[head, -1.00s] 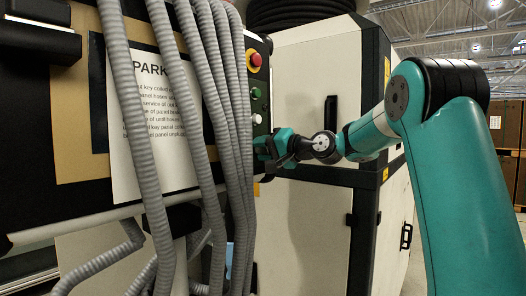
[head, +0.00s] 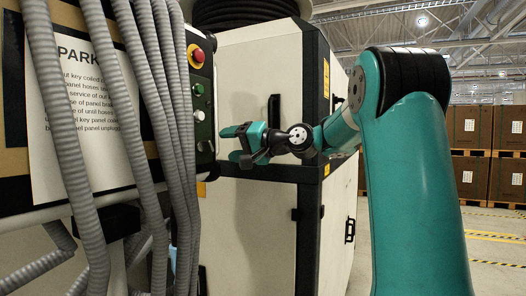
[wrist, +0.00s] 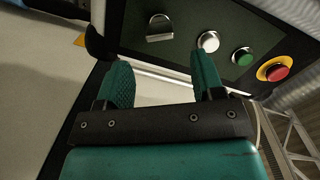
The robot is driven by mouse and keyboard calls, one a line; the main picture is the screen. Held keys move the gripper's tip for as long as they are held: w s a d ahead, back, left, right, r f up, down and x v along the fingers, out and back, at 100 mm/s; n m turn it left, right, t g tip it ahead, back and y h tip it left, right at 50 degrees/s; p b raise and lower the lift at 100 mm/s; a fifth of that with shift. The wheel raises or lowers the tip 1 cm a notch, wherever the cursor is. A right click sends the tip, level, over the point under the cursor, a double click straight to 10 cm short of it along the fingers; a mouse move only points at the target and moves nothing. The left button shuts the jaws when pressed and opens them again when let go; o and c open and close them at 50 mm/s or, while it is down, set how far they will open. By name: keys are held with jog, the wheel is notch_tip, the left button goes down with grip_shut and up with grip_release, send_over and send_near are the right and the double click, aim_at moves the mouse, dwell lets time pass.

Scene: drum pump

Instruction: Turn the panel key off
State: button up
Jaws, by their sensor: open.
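The control panel (head: 203,100) stands left of my gripper in the head view. In the wrist view, the panel (wrist: 185,20) fills the top, with a silver D-shaped piece (wrist: 160,27) that looks like the key, beside a white button (wrist: 208,41). In the head view I cannot make out the key. My gripper (head: 230,143) is open and empty, just right of the panel's edge in the picture. Its two green fingers (wrist: 160,64) are apart in the wrist view, below the key in the picture and not touching it.
A green button (wrist: 242,56) and a red button on a yellow ring (wrist: 275,69) continue the row. Grey corrugated hoses (head: 160,120) hang close to the panel's left side. A cream cabinet (head: 245,220) stands behind my gripper. Pallets of boxes (head: 485,150) are far right.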

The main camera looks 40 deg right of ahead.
jog(key=b+v, duration=0.1)
jog(key=v, duration=0.8)
jog(key=shift+s, duration=0.3)
jog(key=shift+d, duration=0.1)
